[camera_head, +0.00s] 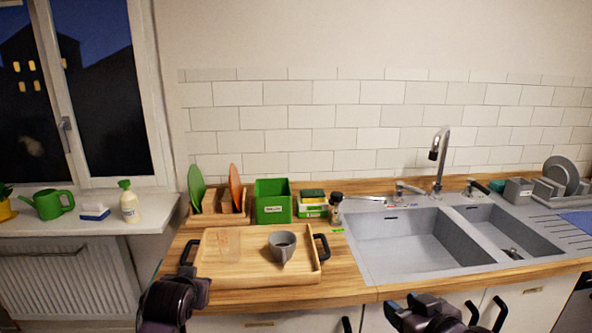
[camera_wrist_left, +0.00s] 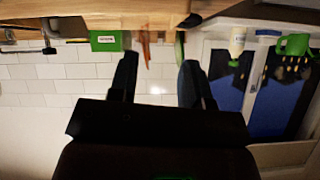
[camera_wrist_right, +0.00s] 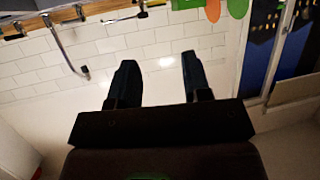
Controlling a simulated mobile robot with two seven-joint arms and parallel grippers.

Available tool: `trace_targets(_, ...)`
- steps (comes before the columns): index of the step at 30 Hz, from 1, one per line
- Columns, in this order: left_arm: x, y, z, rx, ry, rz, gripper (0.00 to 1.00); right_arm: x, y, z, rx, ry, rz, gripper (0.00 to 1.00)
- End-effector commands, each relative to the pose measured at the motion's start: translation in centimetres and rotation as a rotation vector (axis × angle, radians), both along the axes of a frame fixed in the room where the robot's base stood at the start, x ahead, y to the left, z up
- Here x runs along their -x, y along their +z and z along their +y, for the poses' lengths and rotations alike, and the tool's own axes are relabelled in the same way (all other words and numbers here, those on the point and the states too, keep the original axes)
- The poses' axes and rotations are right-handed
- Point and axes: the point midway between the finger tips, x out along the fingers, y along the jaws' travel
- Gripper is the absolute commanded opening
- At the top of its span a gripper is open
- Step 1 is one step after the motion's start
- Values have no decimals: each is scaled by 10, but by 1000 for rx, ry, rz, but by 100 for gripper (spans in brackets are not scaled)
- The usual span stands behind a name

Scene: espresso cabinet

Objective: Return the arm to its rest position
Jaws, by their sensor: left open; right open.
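My right gripper (camera_head: 428,314) shows at the bottom of the head view, in front of the counter below the sink. In the right wrist view its two fingers (camera_wrist_right: 160,72) stand apart with nothing between them. My left gripper (camera_head: 174,300) is at the lower left of the head view, in front of the counter's left end. In the left wrist view its fingers (camera_wrist_left: 158,75) are also apart and empty. Both grippers are clear of the objects on the counter. The lower parts of both arms are cut off by the head view's bottom edge.
A wooden tray (camera_head: 222,279) with a grey cup (camera_head: 282,245) lies on the counter (camera_head: 335,291). Behind it are a green box (camera_head: 272,208) and a plate rack. The sink (camera_head: 397,250) is at right. A watering can (camera_head: 50,204) and spray bottle (camera_head: 130,206) stand on the sill.

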Motion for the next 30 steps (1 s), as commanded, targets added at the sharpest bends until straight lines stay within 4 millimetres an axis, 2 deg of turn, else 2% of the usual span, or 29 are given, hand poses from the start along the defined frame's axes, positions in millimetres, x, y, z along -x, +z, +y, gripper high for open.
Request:
trace_targets(5,20,-13,1,9,-68,-195,44,2,-33,-16,48,-17,-106,44)
trace_targets(11,76,-52,8,29,-115,-317,44,31,-94,-40,102,-74,-142,44)
trace_targets(17,147,-102,18,49,-123,-309,44,80,-158,-60,122,-148,-79,44)
trace_targets(21,204,-143,27,57,-110,-216,44,124,-201,-72,116,-206,22,44)
trace_targets(24,241,-168,32,56,-99,-140,44,152,-223,-76,106,-237,88,44)
trace_targets(27,269,-185,37,53,-87,-86,44,172,-235,-78,99,-257,130,44)
trace_targets(30,285,-194,41,52,-78,-53,44,184,-242,-79,96,-265,154,44)
